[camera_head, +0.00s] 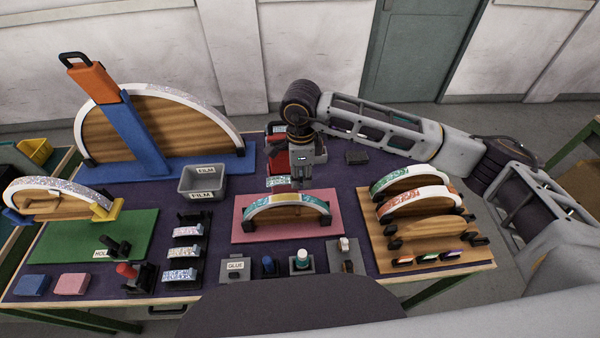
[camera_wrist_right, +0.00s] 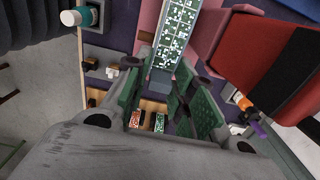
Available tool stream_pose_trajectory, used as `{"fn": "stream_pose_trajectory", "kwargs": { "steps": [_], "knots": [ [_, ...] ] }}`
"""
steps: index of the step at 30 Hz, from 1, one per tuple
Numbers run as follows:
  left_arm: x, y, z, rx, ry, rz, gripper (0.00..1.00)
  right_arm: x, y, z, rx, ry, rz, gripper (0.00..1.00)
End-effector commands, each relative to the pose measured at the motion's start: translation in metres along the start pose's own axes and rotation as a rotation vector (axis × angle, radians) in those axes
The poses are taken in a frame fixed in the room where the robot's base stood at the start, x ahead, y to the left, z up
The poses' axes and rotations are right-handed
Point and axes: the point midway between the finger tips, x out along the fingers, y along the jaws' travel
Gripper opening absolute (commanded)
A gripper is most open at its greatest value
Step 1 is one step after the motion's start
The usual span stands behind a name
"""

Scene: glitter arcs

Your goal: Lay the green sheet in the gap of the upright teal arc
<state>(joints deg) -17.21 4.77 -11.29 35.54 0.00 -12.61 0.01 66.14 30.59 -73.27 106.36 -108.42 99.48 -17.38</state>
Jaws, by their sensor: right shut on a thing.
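The upright teal arc (camera_head: 262,210) stands on a pink mat (camera_head: 250,233) at the middle of the table. A pale yellowish stretch shows near its top, between teal glitter parts. My right gripper (camera_head: 302,184) is just above and behind the arc's top. It is shut on the green sheet (camera_head: 278,181), which sticks out to the left, apart from the arc as far as I can tell. In the right wrist view the sheet (camera_wrist_right: 180,32) is a green glitter strip, with a grey block at its near end between the fingers. My left gripper is out of view.
A red tool (camera_head: 276,155) stands close behind the gripper. A grey FILM bin (camera_head: 203,183) and several glitter strips lie to the left. A wooden rack (camera_head: 420,230) with arcs stands right. A glue block (camera_head: 235,266) and white bottle (camera_head: 302,258) line the front.

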Motion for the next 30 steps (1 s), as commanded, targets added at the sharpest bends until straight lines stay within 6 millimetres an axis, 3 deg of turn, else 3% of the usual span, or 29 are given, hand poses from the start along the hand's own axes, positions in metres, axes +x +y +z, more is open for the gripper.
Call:
{"fn": "stream_pose_trajectory", "kwargs": {
  "steps": [20, 30],
  "knots": [
    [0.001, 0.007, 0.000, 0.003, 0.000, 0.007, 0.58, 0.001, 0.000, 0.000, -0.024, 0.000, 0.000, 0.08],
    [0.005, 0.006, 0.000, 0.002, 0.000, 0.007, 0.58, 0.015, 0.000, 0.000, -0.023, -0.001, 0.000, 0.08]
  ]
}}
